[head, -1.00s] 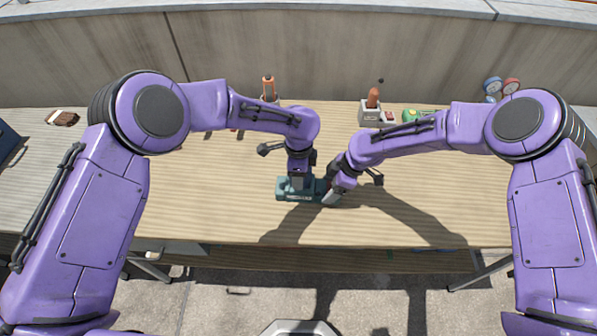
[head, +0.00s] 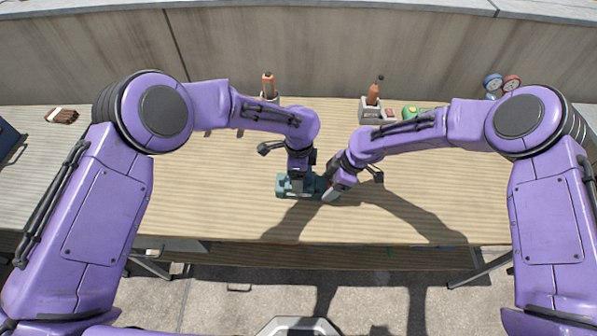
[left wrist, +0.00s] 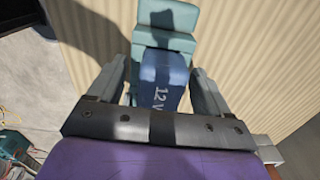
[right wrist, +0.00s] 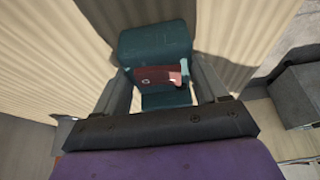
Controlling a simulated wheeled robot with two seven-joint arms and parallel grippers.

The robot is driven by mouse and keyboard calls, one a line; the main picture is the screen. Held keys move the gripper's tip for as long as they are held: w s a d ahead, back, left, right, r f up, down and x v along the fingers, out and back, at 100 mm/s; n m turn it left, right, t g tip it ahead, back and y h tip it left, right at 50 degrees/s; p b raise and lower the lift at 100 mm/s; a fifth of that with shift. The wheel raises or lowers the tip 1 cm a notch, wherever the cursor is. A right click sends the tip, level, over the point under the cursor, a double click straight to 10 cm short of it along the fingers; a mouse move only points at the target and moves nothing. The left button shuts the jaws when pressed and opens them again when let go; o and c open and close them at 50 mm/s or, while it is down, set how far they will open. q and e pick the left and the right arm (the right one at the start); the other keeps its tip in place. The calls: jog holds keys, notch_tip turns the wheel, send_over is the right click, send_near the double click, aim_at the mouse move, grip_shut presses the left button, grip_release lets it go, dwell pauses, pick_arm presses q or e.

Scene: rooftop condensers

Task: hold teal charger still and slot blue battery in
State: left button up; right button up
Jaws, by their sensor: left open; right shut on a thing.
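The teal charger (head: 283,191) lies on the table's front middle, under both grippers. It also shows in the left wrist view (left wrist: 166,20) and the right wrist view (right wrist: 155,43). The blue battery (left wrist: 163,75), marked 12 V, lies against the charger between the fingers of my left gripper (left wrist: 157,78). That gripper is open, with a finger on each side of the battery. I cannot tell how deep the battery sits. My right gripper (right wrist: 157,78) is shut on the charger's other end, where a reddish part (right wrist: 160,76) shows.
An orange-brown bottle (head: 268,84) and a reddish-brown tool in a grey holder (head: 370,108) stand at the back. Blue and red gauges (head: 502,84) stand at the back right. A brush (head: 62,116) lies far left. The table (head: 220,205) is clear around the charger.

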pick_arm(q)
notch_tip(320, 180, up, 12)
dwell(0.4)
pick_arm(e)
jog(key=o, duration=0.9)
pick_arm(q)
notch_tip(320, 180, up, 6)
jog(key=p, duration=0.6)
jog(key=shift+r, duration=0.25)
pick_arm(e)
jog(key=v, duration=0.9)
